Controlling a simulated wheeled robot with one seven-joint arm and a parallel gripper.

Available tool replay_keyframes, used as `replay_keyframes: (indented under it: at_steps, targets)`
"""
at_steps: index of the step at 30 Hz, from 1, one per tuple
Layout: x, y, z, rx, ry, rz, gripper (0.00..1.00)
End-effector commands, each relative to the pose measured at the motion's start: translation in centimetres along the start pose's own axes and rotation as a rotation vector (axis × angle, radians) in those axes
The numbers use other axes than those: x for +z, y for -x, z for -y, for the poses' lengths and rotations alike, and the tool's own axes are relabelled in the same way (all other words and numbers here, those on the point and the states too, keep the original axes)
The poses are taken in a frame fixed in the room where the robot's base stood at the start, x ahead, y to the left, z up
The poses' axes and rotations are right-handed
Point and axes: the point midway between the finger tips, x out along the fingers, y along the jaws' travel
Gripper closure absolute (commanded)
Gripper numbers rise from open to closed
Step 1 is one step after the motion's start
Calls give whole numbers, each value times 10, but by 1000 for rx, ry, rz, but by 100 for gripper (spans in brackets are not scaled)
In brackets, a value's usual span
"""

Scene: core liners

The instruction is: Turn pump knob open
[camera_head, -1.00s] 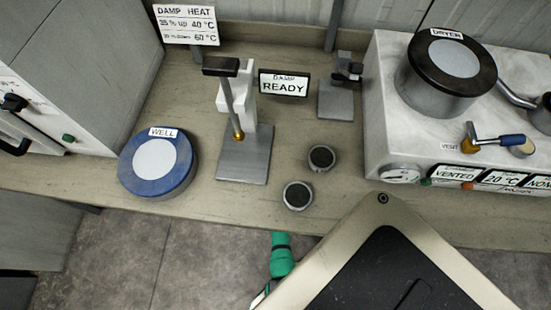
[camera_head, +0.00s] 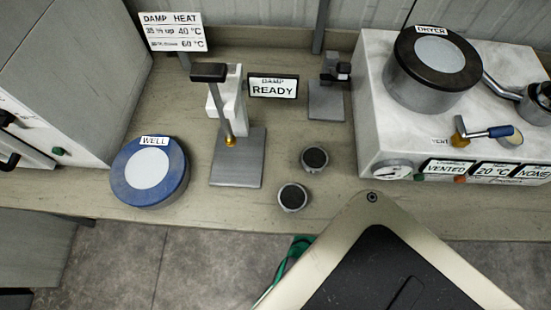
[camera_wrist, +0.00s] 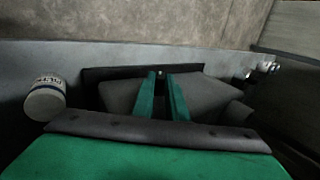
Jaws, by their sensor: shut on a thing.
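My gripper (camera_wrist: 161,74) points away from the wrist camera, its two green fingers close together. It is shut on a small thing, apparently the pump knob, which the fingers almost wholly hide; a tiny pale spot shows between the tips. Behind the fingers are a dark plate (camera_wrist: 105,74) and grey faces (camera_wrist: 205,90). In the head view only a green part of my gripper (camera_head: 298,246) shows, below the bench's front edge beside my arm; its fingertips and the knob are hidden there.
The bench (camera_head: 330,212) carries a blue-rimmed WELL pot (camera_head: 128,185), a grey stand (camera_head: 236,170), two small round cups (camera_head: 315,158), and a white DRYER unit (camera_head: 375,130) with a vent lever (camera_head: 490,133). A white labelled cylinder (camera_wrist: 45,100) stands left of my fingers.

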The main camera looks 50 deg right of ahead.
Motion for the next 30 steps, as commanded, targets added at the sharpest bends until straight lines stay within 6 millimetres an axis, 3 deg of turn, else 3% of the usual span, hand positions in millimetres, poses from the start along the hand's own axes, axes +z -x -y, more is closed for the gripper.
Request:
replay_keyframes:
  at_steps: [24, 25, 26, 27, 30]
  targets:
    - [2, -1, -2, -71, 1, 5, 100]
    - [2, -1, -2, -71, 1, 5, 80]
    - [2, -1, -2, -70, 0, 5, 73]
    - [2, -1, -2, -70, 0, 5, 69]
    - [1, -1, -2, -69, 1, 4, 69]
